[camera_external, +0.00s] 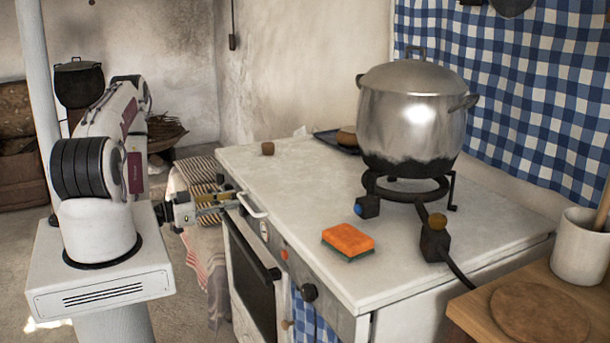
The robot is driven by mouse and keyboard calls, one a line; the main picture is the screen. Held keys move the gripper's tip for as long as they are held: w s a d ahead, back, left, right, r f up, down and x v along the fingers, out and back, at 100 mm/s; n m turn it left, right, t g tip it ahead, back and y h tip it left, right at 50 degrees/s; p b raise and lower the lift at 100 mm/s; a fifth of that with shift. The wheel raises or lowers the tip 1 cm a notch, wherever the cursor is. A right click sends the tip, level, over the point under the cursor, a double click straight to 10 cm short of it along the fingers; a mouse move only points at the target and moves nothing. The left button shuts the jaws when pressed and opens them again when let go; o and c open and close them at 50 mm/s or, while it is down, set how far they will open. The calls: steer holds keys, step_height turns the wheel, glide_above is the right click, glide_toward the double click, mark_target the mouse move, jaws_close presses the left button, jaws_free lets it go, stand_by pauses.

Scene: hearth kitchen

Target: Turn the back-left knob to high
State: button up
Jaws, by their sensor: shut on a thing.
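The white stove (300,185) has a front panel with several controls along it. My gripper (236,201) reaches the far end of this panel from the left, side-on. Its fingers are shut at the place of the back-left knob, which they hide. The knob's pointer and setting cannot be seen. A dark knob (310,292) sits at the near end of the panel, and a small red part (284,255) sits between. A round dial (265,229) is on the panel just nearer than my gripper.
A pale curved handle (254,210) sticks out beside my fingers. The dark oven door (250,280) is below. A large steel pot (412,115) stands on a burner ring (405,190). An orange sponge (348,241) lies on the stove top. A striped cloth (194,215) hangs behind my wrist.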

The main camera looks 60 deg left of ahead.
steer(key=n, duration=0.6)
steer(key=shift+a+n, duration=0.1)
steer(key=shift+n, duration=0.2)
steer(key=n, duration=0.6)
steer(key=shift+a, duration=0.1)
stand_by(0.5)
steer(key=o, duration=1.1)
steer(key=shift+c, duration=0.2)
steer(key=shift+o, duration=0.2)
steer(key=s, duration=1.2)
